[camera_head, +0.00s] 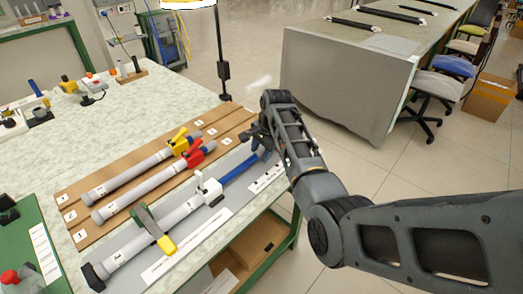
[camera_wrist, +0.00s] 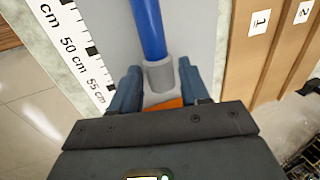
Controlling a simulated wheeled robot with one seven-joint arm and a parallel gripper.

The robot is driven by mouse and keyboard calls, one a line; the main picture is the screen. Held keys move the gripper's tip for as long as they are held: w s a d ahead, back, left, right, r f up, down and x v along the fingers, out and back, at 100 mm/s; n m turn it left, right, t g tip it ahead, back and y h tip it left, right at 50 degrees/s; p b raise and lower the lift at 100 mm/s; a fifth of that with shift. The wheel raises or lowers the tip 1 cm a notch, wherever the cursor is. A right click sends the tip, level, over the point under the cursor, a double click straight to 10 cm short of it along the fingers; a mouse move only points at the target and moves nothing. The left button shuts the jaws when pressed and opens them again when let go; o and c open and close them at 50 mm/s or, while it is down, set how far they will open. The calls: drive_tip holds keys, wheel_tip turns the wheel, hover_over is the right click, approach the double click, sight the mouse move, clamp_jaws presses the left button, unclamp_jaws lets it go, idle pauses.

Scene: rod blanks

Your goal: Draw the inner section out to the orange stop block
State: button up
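The long grey tube (camera_head: 130,245) lies on a grey board, with a white clamp (camera_head: 210,190) near its right end. The blue inner section (camera_head: 242,172) extends from the clamp towards my gripper (camera_head: 265,145). In the wrist view the blue inner section (camera_wrist: 148,28) ends in a grey cap (camera_wrist: 159,76). The cap sits between the fingers of my gripper (camera_wrist: 160,78), which appear closed against its sides. The orange stop block (camera_wrist: 168,103) shows just beyond the cap, partly hidden by my gripper; I cannot tell whether they touch.
A printed centimetre scale (camera_wrist: 75,45) runs beside the inner section. Two more grey rods, with a red clamp (camera_head: 195,152) and a yellow clamp (camera_head: 180,142), lie on brown boards (camera_head: 75,215) behind. A green-and-yellow bracket (camera_head: 155,230) crosses the grey tube. The table's front edge is close.

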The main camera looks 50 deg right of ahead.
clamp_jaws()
idle(0.3)
drive_tip(key=d+b, duration=0.1)
drive_tip(key=d, duration=0.3)
drive_tip(key=shift+w+d, duration=0.1)
drive_tip(key=shift+d, duration=0.2)
drive_tip(key=shift+o, duration=1.4)
unclamp_jaws()
drive_tip(key=v, duration=0.7)
drive_tip(key=shift+r, duration=0.35)
